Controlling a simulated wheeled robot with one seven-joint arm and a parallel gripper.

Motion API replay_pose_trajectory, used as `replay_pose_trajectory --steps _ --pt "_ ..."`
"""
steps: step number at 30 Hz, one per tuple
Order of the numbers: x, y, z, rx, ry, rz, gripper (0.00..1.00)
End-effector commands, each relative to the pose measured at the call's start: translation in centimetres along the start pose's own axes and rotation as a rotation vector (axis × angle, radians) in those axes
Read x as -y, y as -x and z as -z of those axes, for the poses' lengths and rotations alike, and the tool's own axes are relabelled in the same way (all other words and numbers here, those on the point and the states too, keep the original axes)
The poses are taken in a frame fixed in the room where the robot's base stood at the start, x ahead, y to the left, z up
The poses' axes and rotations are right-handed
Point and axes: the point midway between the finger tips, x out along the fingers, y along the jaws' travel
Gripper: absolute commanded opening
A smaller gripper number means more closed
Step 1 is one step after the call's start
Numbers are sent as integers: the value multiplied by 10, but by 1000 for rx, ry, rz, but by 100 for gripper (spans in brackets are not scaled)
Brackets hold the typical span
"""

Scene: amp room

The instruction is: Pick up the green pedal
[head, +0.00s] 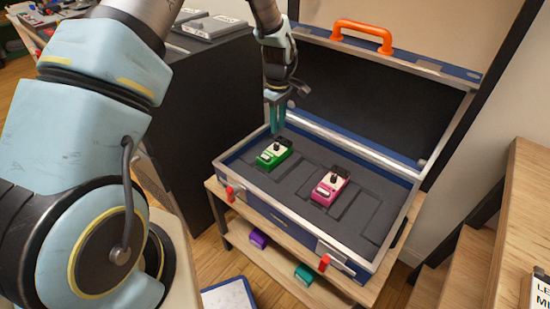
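The green pedal (274,153) sits in the open blue case (300,213), toward its left end, in the dark foam. It has a white face and a dark knob area on top. My gripper (275,127) hangs over the case, just above and behind the green pedal, with its fingers pointing down. It appears apart from the pedal. The fingers overlap from this angle, so I cannot tell how wide they stand. A pink pedal (330,187) lies in the foam to the right of the green one.
The case's raised lid (375,100) with an orange handle (362,36) stands behind. The case rests on a wooden shelf stand (262,246); a purple item (258,238) and a teal item (303,274) lie on its lower shelf. A black cabinet (205,110) stands close on the left.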

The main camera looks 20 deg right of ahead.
Motion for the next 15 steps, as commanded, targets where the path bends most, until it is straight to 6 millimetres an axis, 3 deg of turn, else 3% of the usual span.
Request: replay_pose_trajectory --steps 3,11,15 --pt "1 -18 0 1 0 3 33" --pt "1 -36 1 1 -1 1 33" --pt "3 -56 4 2 0 3 33"
